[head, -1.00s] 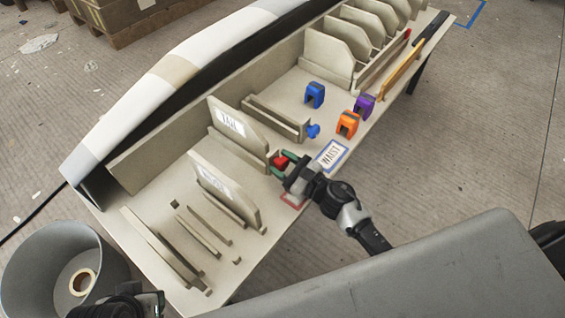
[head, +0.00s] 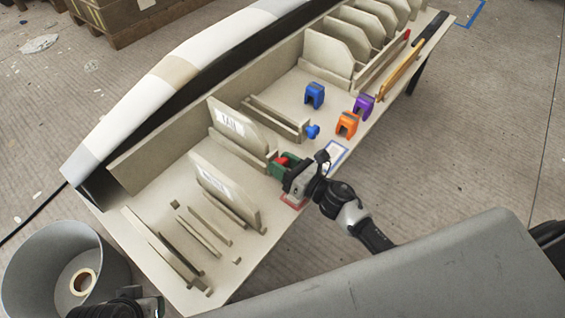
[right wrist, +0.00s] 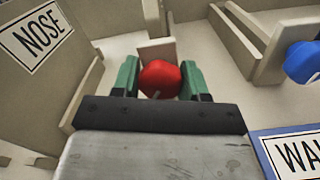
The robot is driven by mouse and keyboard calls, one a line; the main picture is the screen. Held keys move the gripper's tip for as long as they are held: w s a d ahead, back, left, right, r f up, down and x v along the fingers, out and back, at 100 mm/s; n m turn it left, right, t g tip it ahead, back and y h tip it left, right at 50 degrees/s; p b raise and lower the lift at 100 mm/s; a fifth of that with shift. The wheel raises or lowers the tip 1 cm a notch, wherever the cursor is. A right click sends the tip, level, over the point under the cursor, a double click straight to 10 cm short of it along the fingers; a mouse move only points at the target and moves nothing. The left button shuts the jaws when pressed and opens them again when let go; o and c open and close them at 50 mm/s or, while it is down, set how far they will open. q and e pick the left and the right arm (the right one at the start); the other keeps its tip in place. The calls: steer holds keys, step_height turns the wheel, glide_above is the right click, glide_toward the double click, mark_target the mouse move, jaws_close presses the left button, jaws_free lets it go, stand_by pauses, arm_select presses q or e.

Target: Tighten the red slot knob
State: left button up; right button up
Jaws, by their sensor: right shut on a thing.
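The red slot knob (head: 281,161) sits at the front end of the slot holding the panel marked TAIL (head: 236,124). In the right wrist view the red knob (right wrist: 160,79) is between the green fingers of my right gripper (right wrist: 160,84), with a finger on each side. In the head view my right gripper (head: 280,164) is shut on the knob and partly hides it. Part of my left arm's dark end (head: 120,304) shows at the bottom left; its fingers cannot be made out clearly.
A blue knob (head: 313,131) ends the neighbouring slot, to the right. Blue (head: 315,94), orange (head: 347,123) and purple (head: 364,104) clamps stand on the bench. The panel marked NOSE (head: 222,186) stands left of the gripper. A grey bin (head: 112,262) is at lower left.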

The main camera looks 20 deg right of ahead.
stand_by(0.5)
steer(key=o, duration=0.9)
steer(key=v, duration=1)
steer(key=shift+s+d, duration=0.25)
steer(key=shift+s, duration=0.1)
